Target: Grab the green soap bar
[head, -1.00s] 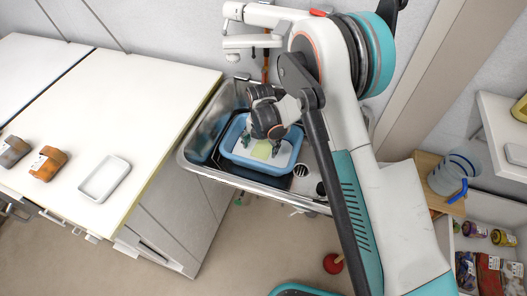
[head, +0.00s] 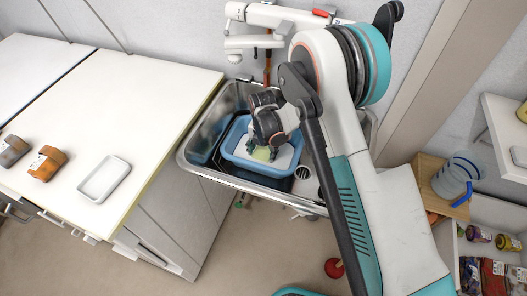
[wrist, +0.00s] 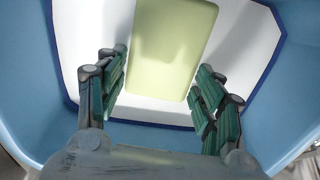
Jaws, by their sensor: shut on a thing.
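The green soap bar (head: 262,155) is pale yellow-green and lies in the blue washtub (head: 230,157), over its white bottom area. In the wrist view the soap bar (wrist: 172,45) fills the upper middle. My gripper (head: 261,150) points down into the tub. Small gaps seem to show beside the bar there, and the exact contact is hard to see. The arm partly hides the soap in the head view.
The tub stands in a metal sink (head: 190,150), its walls close around my gripper. A clear jug (head: 455,175) stands at right.

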